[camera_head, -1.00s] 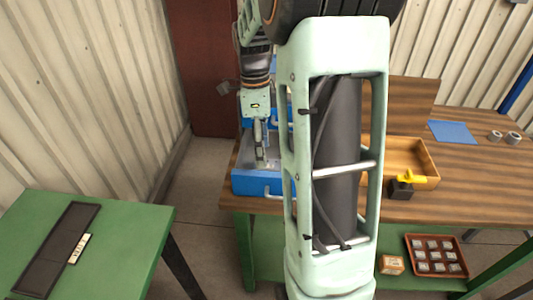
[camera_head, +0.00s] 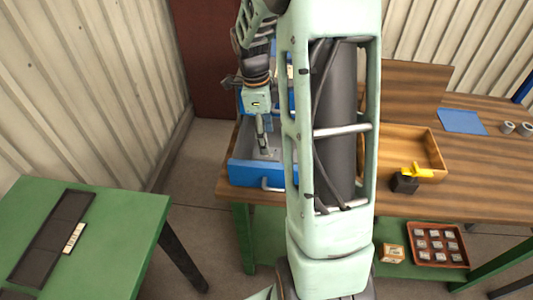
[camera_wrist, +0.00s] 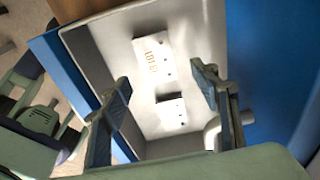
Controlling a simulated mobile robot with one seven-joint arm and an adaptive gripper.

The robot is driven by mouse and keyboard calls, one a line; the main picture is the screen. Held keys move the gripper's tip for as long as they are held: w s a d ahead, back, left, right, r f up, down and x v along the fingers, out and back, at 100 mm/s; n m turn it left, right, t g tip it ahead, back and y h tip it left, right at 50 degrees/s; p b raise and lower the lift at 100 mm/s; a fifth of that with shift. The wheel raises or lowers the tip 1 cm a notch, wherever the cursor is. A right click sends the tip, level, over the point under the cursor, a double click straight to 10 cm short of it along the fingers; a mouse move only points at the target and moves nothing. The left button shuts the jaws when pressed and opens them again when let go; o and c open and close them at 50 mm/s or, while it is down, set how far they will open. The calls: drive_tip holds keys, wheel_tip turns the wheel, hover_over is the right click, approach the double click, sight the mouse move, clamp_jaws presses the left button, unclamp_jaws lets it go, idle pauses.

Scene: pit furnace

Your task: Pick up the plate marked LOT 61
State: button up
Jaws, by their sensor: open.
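A blue drawer (camera_head: 257,175) with a pale inside stands pulled out at the left end of the wooden bench. My gripper (camera_head: 266,155) points down into it, open and empty. In the wrist view its two fingers (camera_wrist: 161,76) are spread above the drawer floor. A white plate (camera_wrist: 153,60) with a brownish marking lies there beyond the fingertips. The marking is blurred and turned; it seems to be LOT with two digits I cannot read surely. A second, smaller white plate (camera_wrist: 171,112) lies nearer, between the fingers, its marking unreadable.
The drawer's side walls are close around my gripper. On the bench are a wooden tray (camera_head: 440,155), a black block with a yellow part (camera_head: 405,182) and a blue sheet (camera_head: 462,121). A green table (camera_head: 120,225) with a dark rack (camera_head: 50,240) and white label plate (camera_head: 73,238) stands left.

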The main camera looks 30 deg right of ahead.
wheel_tip(320, 180, down, 5)
drive_tip(key=shift+s+a+f, duration=0.1)
drive_tip(key=shift+f, duration=0.1)
drive_tip(key=c, duration=1.4)
drive_tip(key=shift+r, duration=0.1)
drive_tip(key=shift+c, duration=0.2)
